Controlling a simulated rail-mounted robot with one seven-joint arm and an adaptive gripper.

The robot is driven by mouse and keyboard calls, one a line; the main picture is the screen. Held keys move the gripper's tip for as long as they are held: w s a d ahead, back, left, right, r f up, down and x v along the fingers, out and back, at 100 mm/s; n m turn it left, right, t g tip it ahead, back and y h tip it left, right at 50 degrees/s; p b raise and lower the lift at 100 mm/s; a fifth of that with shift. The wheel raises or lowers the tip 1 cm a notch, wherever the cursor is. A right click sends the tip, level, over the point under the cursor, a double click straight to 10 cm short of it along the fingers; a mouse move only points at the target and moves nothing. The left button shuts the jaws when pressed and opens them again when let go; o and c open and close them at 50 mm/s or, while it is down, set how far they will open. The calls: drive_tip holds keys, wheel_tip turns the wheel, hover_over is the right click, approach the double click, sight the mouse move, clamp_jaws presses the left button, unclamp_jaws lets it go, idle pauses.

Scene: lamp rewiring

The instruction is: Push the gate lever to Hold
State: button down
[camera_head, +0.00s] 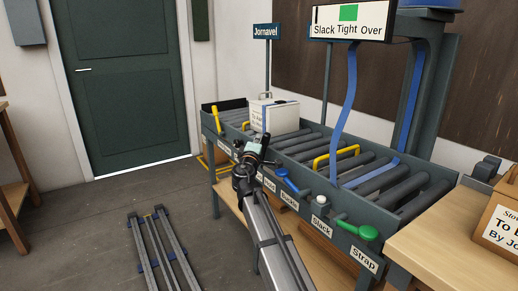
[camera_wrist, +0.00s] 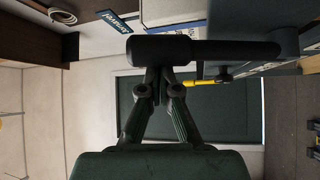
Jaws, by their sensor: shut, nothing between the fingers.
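My gripper (camera_head: 250,150) is shut and empty at the front rail of the roller conveyor. In the wrist view its fingers (camera_wrist: 161,85) come together just behind a black-handled lever (camera_wrist: 190,49), which lies across the picture; I cannot tell whether they touch. In the head view my gripper and arm largely cover this lever and part of its label. A yellow lever (camera_head: 215,119) stands upright at the conveyor's left end. Its yellow part also shows beyond my fingers in the wrist view (camera_wrist: 200,83).
A white box (camera_head: 279,116) sits on the conveyor rollers (camera_head: 300,145). To my gripper's right are a blue handle (camera_head: 287,180), a white-ended knob (camera_head: 312,194) and a green knob (camera_head: 372,233). A blue strap (camera_head: 344,110) hangs over the rollers. Open floor (camera_head: 80,220) lies left.

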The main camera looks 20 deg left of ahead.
drive_tip(key=shift+s+d+f+b, duration=0.35)
drive_tip(key=shift+s+d+b, duration=0.3)
drive_tip(key=shift+b, duration=0.25)
drive_tip(key=shift+d, duration=0.25)
drive_tip(key=shift+a, duration=0.1)
drive_tip(key=s+a+f, duration=0.1)
drive_tip(key=s+a, duration=0.1)
drive_tip(key=s, duration=0.7)
drive_tip(key=shift+a+f+p, duration=0.25)
drive_tip(key=shift+a+p, duration=0.1)
drive_tip(key=shift+p, duration=0.1)
